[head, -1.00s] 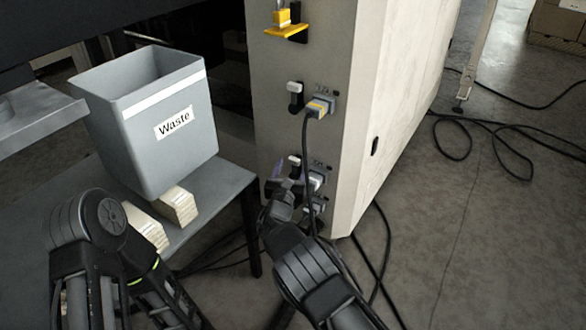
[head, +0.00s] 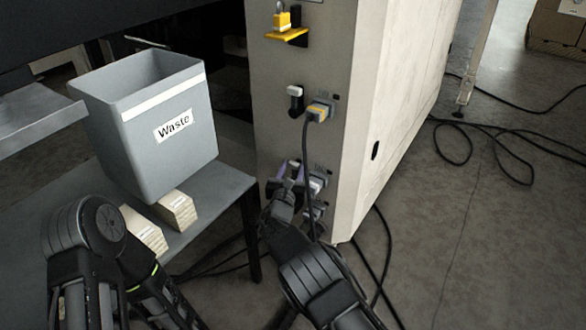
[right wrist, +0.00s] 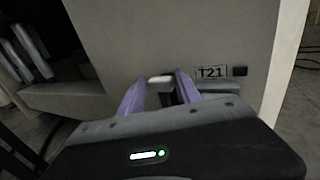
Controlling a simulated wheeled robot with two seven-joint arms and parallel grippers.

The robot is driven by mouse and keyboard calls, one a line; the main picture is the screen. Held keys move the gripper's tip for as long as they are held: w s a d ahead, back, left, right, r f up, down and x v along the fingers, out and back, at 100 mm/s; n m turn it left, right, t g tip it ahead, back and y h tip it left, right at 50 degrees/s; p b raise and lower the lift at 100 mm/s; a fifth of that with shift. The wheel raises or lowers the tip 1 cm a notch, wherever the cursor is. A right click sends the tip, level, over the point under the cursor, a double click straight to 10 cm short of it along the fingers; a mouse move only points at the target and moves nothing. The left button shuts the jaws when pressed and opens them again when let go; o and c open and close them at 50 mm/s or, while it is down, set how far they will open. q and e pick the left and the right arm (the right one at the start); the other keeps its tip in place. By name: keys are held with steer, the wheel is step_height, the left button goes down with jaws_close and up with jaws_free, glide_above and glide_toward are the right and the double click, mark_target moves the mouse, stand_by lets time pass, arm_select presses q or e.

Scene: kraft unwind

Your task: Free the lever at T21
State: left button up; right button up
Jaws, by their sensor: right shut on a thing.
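The lever at T21 has a white end (right wrist: 160,80), seen between my right gripper's purple fingers in the right wrist view. The T21 label (right wrist: 211,72) is just right of it on the pale cabinet face. My right gripper (right wrist: 158,92) is shut on this lever. In the head view the right gripper (head: 286,172) is at the lower lever, left of a grey plug (head: 317,184), and mostly covers the lever. My left arm shows at the lower left of the head view, but its gripper does not.
Above, another white-topped lever (head: 294,91) sits beside a yellow-marked plug (head: 319,111), whose black cable hangs close to my right arm. A yellow padlock (head: 282,20) is on a yellow bracket higher up. The grey Waste bin (head: 150,130) stands left on a bench.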

jaws_close()
stand_by(0.3)
steer(key=shift+w+a+n+g+b, duration=0.45)
steer(key=shift+n+b, duration=0.2)
steer(key=shift+n, duration=0.25)
steer(key=shift+w+a+f+n+g+b, duration=0.1)
steer(key=shift+w+a+n+g+b, duration=0.35)
steer(key=shift+n, duration=0.3)
steer(key=shift+w+a+f+n+g+b, duration=0.1)
steer(key=shift+w+a+n+g+b, duration=0.1)
steer(key=shift+a+n, duration=0.45)
steer(key=shift+d, duration=0.15)
steer(key=o, duration=1)
jaws_free()
step_height(320, 180, up, 10)
steer(key=p, duration=0.4)
